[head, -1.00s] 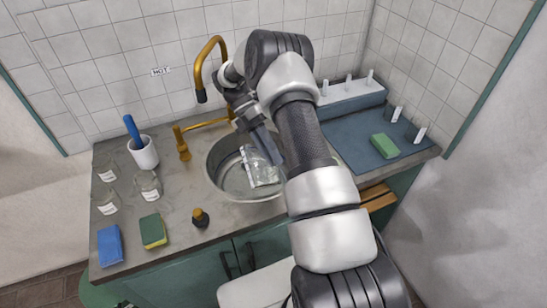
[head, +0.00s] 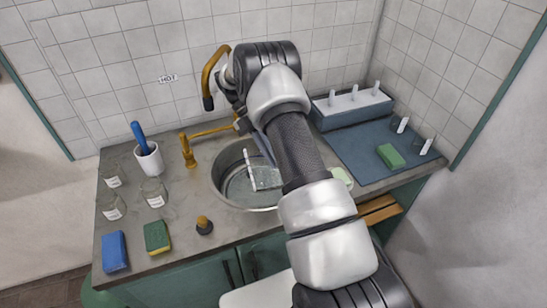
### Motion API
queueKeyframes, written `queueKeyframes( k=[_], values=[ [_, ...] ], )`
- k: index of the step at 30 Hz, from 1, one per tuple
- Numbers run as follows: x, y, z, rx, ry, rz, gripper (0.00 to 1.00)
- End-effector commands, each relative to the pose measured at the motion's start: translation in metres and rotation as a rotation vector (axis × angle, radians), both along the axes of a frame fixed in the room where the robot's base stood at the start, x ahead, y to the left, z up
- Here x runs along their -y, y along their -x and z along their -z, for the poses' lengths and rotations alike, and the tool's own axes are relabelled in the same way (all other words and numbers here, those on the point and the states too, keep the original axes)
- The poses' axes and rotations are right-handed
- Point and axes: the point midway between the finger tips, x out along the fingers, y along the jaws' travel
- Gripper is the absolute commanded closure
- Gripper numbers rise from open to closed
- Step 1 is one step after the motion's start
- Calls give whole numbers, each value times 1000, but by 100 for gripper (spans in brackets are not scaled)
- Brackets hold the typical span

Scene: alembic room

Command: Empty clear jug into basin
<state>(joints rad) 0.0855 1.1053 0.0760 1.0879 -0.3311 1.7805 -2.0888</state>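The steel basin (head: 218,183) is sunk into the counter and is partly covered by my arm. A clear, see-through jug (head: 266,179) shows in its opening, tilted, with a pale strip along its left side. Its right part is hidden behind my arm. My gripper (head: 264,147) points down over the basin by the jug's upper end. The fingertips are mostly hidden, so I cannot see whether they grip the jug. I cannot make out any liquid in or from the jug.
A brass tap (head: 188,152) and tall spout (head: 209,78) stand behind the basin. Left are labelled glass jars (head: 154,192), a white pot (head: 151,160), sponges (head: 157,237) and a dark stopper bottle (head: 204,225). Right are a blue mat (head: 362,150) and a rack (head: 350,106).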

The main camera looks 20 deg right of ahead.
Motion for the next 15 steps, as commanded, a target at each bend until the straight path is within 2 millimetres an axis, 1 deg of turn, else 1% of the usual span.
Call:
queueKeyframes(
  k=[1,15],
  values=[
    [0,1,-7,47,5,0,100],
    [0,1,-11,502,68,-1,100]
  ],
)
